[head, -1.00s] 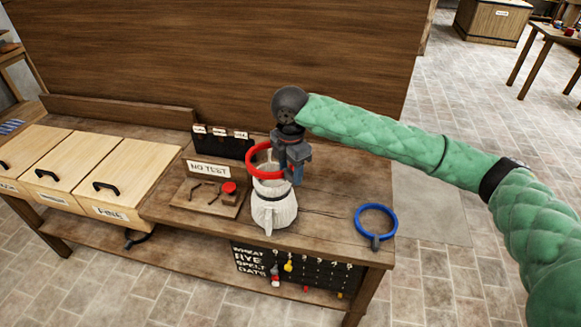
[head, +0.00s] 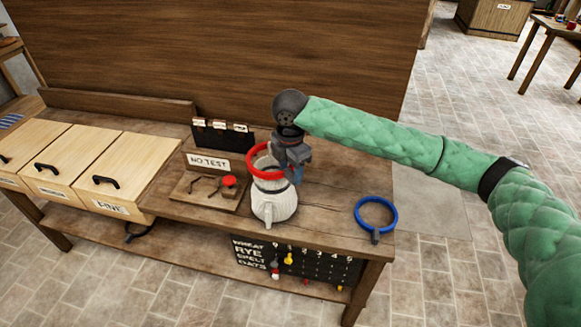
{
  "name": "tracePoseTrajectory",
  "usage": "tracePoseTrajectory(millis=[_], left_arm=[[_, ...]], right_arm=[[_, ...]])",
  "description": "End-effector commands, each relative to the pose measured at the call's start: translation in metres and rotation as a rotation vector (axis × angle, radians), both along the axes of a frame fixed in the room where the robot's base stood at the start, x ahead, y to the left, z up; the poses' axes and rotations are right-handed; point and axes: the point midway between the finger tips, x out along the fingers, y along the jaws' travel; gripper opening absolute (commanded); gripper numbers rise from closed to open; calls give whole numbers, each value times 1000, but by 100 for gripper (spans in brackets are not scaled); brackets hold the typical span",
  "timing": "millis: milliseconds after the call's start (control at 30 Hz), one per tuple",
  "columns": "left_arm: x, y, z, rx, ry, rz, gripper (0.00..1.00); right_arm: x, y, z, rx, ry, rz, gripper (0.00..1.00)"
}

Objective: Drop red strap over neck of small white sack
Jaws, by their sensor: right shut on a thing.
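The small white sack (head: 274,204) stands upright on the wooden bench, its open neck facing up. My right gripper (head: 290,168) is shut on the right side of the red strap, just behind and right of the neck. The gripper hides part of the ring's far right side. My left gripper is not in view.
A blue ring (head: 361,215) lies on the bench to the right. A "NO TEST" stand (head: 209,162) with a red knob and a black card box (head: 222,138) are left of the sack. Wooden bins (head: 112,178) fill the left. Bare bench lies between sack and blue ring.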

Motion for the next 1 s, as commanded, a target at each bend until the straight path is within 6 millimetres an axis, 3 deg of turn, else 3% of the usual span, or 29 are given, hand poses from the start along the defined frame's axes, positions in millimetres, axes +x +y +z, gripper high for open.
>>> tracePoseTrajectory(millis=[1000], left_arm=[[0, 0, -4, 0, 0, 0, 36]], right_arm=[[0, 0, -29, 0, 0, -1, 19]])
